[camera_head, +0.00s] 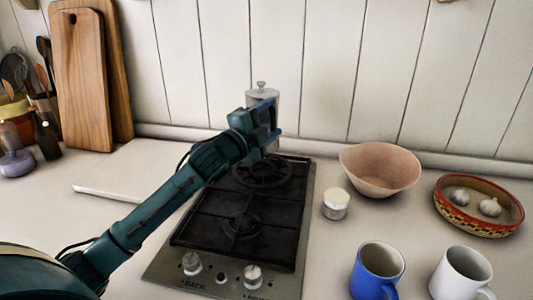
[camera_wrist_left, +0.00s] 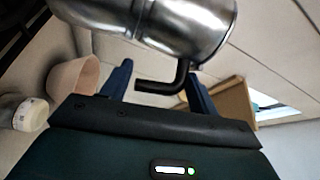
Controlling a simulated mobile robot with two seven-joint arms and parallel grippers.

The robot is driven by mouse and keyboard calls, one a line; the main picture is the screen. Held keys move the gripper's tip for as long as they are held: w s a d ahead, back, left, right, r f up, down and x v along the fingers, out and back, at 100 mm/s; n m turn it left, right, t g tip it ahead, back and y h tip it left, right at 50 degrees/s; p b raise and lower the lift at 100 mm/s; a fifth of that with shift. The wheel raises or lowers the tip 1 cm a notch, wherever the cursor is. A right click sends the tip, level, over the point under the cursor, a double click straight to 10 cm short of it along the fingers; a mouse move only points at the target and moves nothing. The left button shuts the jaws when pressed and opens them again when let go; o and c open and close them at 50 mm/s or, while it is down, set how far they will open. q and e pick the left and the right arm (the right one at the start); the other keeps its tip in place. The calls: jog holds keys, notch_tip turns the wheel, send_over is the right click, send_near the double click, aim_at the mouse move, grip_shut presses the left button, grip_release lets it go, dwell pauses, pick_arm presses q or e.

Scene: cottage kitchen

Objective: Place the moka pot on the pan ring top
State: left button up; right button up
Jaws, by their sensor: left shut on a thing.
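The moka pot (camera_head: 262,96) is silver metal with a knobbed lid. It shows at the back of the hob, upright, with its lower part hidden behind my left gripper (camera_head: 268,126). In the left wrist view its shiny body (camera_wrist_left: 170,24) and black bent handle (camera_wrist_left: 162,86) show, with the handle between the two blue fingers. The left gripper is shut on this handle. The pan ring top (camera_head: 262,174) is the dark round grate at the rear of the black hob, below the gripper. Whether the pot touches it is hidden. My right gripper is not in view.
The hob (camera_head: 225,268) has front knobs. Right of it stand a small white-lidded jar (camera_head: 336,204), a pink bowl (camera_head: 380,168), a patterned garlic dish (camera_head: 480,228), a blue mug (camera_head: 377,270) and a white mug (camera_head: 460,274). Cutting boards (camera_head: 84,80) lean on the back wall.

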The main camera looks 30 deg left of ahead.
pick_arm(q)
notch_tip(320, 180, down, 7)
jog(key=shift+r, duration=0.15)
dwell(0.4)
jog(key=o, duration=1.7)
jog(key=shift+c, duration=0.2)
jog(key=shift+s, duration=0.1)
jog(key=s+a+f+b, duration=0.1)
jog(key=s+a, duration=0.1)
jog(key=s, duration=0.9)
jog(key=shift+s+f+b, duration=0.2)
jog(key=shift+s+b, duration=0.15)
